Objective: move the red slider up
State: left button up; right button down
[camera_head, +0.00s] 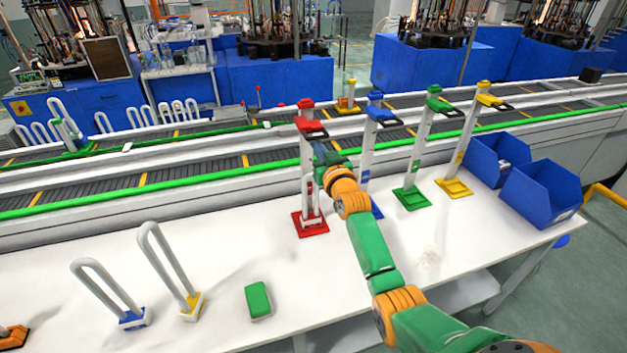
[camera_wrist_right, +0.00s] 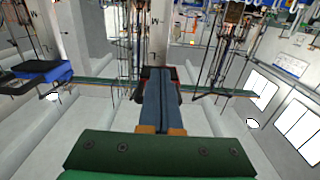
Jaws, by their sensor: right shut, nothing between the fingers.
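The red slider (camera_head: 311,126) sits high on its white upright post, just below the red cap (camera_head: 305,103). The post stands on a red base (camera_head: 311,224) on the white table. My right gripper (camera_head: 320,152) is just below the slider, close to the post, with shut and empty fingers; whether it touches the slider is unclear. In the right wrist view the shut fingers (camera_wrist_right: 164,100) point at a dark and red part (camera_wrist_right: 158,73), mostly hidden behind their tips. My left gripper is not in view.
Blue (camera_head: 380,112), green (camera_head: 438,105) and yellow (camera_head: 489,99) sliders stand on posts to the right. Blue bins (camera_head: 541,193) are at the table's right end. Two U-shaped tubes (camera_head: 165,262) and a green block (camera_head: 258,299) are at the left front. A conveyor runs behind.

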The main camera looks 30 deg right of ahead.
jog(key=p+v, duration=0.1)
jog(key=v, duration=0.9)
jog(key=shift+f, duration=0.15)
jog(key=shift+d, duration=0.1)
